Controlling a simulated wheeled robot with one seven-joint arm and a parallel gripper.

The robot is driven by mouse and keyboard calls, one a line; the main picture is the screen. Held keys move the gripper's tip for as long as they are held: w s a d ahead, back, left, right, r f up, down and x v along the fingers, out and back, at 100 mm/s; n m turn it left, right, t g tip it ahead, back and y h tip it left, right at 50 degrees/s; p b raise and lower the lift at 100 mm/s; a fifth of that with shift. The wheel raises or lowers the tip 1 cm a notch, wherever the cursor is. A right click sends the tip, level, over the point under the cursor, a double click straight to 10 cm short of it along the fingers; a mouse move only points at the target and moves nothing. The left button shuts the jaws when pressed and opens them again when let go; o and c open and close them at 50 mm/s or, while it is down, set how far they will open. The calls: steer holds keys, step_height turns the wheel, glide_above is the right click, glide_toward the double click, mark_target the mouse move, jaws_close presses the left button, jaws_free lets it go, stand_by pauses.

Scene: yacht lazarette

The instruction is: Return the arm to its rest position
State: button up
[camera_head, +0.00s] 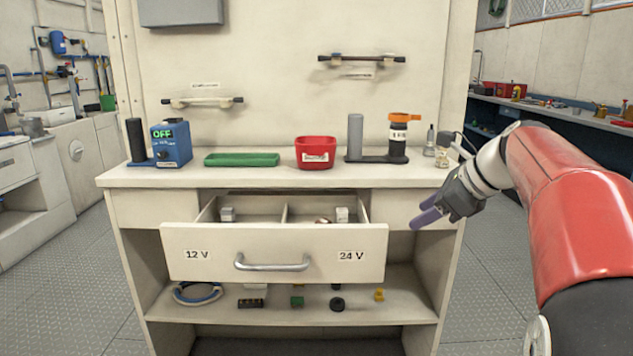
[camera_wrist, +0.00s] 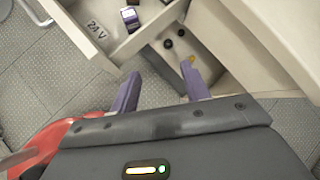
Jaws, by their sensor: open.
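My gripper (camera_head: 431,214) is at the right end of the bench, in front of its right side and just below the worktop level. Its two purple fingers are apart with nothing between them. In the wrist view the open fingers (camera_wrist: 160,92) point toward the lower shelf beside the drawer. My red arm reaches in from the right edge of the head view. The drawer (camera_head: 272,254), labelled 12 V and 24 V, stands pulled out, to the left of my gripper. It holds small light blocks in its compartments.
The worktop (camera_head: 290,176) carries a blue device (camera_head: 171,144) reading OFF, a green tray (camera_head: 241,160), a red bin (camera_head: 315,152) and a dark stand with an orange-topped bottle (camera_head: 399,136). Small parts lie on the lower shelf (camera_head: 385,308). Open floor lies on both sides.

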steer(key=s+a+f+n+h, duration=0.2)
steer(key=s+f+n, duration=0.6)
steer(key=s+n, duration=0.4)
steer(key=s+a+f+n+h, duration=0.3)
steer(key=s+f+n, duration=0.5)
steer(key=s+n, duration=0.3)
steer(key=s+h, duration=0.1)
steer(key=s, duration=0.3)
steer(key=shift+s+f+n+g, duration=0.15)
steer(key=shift+f+n+g, duration=0.15)
steer(key=shift+f+n, duration=0.1)
steer(key=shift+a, duration=0.1)
